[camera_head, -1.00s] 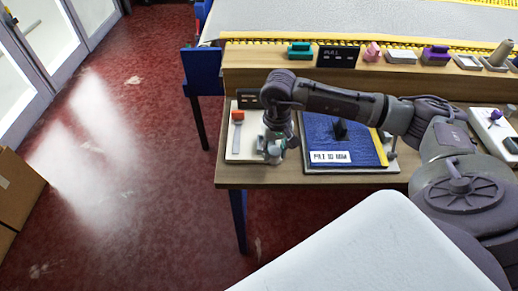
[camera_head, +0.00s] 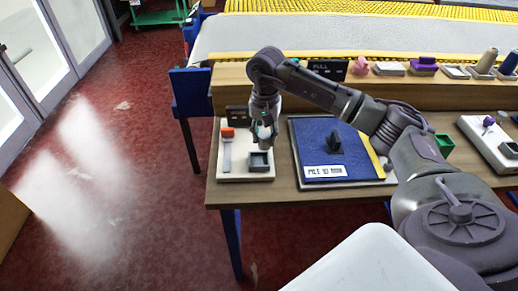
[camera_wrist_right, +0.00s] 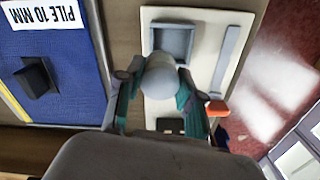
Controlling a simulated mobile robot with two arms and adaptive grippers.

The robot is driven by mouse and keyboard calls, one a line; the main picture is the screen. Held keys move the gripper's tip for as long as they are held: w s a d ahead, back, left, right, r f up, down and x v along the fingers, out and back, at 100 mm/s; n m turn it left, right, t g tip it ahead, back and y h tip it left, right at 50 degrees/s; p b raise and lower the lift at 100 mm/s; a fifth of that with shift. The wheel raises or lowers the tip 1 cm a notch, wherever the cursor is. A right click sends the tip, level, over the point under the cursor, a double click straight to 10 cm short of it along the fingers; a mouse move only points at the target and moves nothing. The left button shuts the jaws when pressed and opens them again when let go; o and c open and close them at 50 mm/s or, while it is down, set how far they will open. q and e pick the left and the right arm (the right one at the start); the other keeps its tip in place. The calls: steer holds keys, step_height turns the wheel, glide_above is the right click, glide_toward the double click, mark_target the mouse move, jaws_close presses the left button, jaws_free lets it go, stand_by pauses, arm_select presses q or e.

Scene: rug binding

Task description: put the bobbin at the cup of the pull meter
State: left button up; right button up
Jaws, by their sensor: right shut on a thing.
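The pull meter (camera_head: 232,177) is a pale board at the left front of the table, with a grey bar with an orange end (camera_head: 227,132). Its cup is a dark grey square holder (camera_head: 259,170) at the board's front right, empty as far as I see; it also shows in the wrist view (camera_wrist_right: 174,27). My right gripper (camera_head: 264,130) is shut on the bobbin (camera_wrist_right: 160,76), a pale grey piece with a rounded end. The gripper holds it above the board, beside the cup in the wrist view. The bobbin's far side is hidden. My left gripper is not in view.
A blue pile sample (camera_head: 312,142) with a dark upright piece lies right of the meter. A wooden ledge (camera_head: 228,92) with a PULL sign (camera_head: 328,68) and several small items runs behind. A green container (camera_head: 443,145) stands further right.

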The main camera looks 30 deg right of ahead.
mark_target(259, 162)
steer(key=shift+s+a+f, duration=0.1)
steer(key=shift+a+f, duration=0.2)
steer(key=shift+a, duration=0.2)
steer(key=shift+a+f, duration=0.25)
steer(key=shift+a, duration=0.2)
steer(key=shift+f, duration=0.2)
step_height(259, 162, down, 3)
steer(key=shift+f+p, duration=0.15)
steer(key=shift+p, duration=0.45)
steer(key=shift+f, duration=0.25)
steer(key=o, duration=1.2)
steer(key=shift+f, duration=0.1)
